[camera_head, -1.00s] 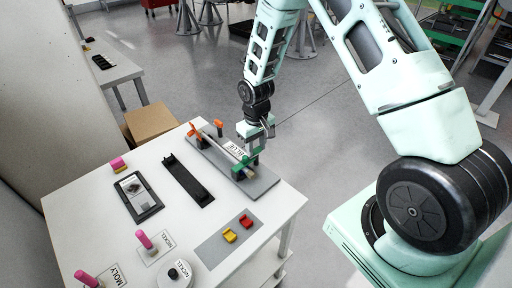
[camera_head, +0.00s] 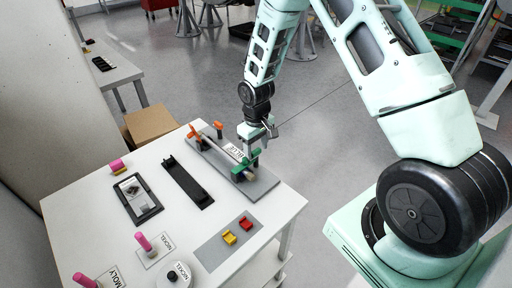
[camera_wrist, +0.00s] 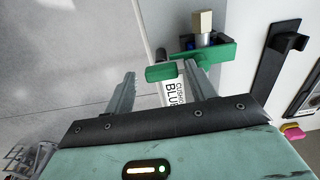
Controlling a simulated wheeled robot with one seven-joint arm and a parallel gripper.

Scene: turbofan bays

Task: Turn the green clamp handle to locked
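The green clamp (camera_head: 240,173) sits at the near end of a grey plate (camera_head: 263,186) on the white table. In the wrist view its green handle (camera_wrist: 162,73) points left from the clamp body (camera_wrist: 213,54), beside a pale block on top. A bar with a white label reading BLUE (camera_wrist: 174,92) runs under the handle. My gripper (camera_wrist: 157,74) is open, its fingers apart with the handle's end between them in the picture. Contact cannot be told. In the head view my gripper (camera_head: 258,146) hangs just above the green clamp.
Orange clamp parts (camera_head: 195,132) stand at the plate's far end. A black holder (camera_head: 187,181) lies left of the plate. A grey pad (camera_head: 228,243) with yellow and red blocks lies in front. A cardboard box (camera_head: 150,122) stands beyond the table.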

